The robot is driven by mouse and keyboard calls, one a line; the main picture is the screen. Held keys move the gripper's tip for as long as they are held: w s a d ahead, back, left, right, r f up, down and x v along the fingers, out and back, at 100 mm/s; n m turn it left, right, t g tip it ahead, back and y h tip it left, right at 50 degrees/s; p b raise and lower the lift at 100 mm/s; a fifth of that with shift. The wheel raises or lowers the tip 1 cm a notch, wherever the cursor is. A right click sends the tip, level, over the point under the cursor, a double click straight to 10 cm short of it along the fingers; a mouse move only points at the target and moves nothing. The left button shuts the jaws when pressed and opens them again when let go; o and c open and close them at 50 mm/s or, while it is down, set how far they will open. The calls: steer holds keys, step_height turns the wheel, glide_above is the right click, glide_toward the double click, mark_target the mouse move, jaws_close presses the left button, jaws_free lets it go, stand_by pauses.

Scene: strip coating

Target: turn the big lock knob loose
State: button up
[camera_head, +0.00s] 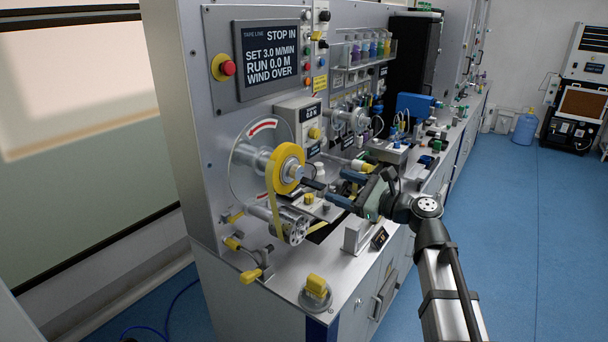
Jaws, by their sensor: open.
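A yellow tape reel (284,154) sits on a silver shaft sticking out of the grey machine panel. A round grey knob (294,171) shows at the reel's centre, facing my gripper; it looks like the big lock knob. My gripper (321,190) is open, just right of the reel and slightly below the knob's height, with its fingers pointing left toward it. The fingers appear empty and apart from the knob, though the exact gap is hard to tell. Whether the knob is tight or loose does not show.
Yellow tape runs down from the reel to a silver roller (290,226). A yellow-topped grey disc (316,291) stands on the bench's front corner. A white block (355,236) stands below my gripper. A red stop button (227,68) and screen (268,58) are above. The blue floor at right is mostly clear.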

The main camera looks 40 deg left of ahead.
mark_target(299, 172)
steer(key=a, duration=1.1)
steer(key=shift+a, duration=0.4)
steer(key=c, duration=1.1)
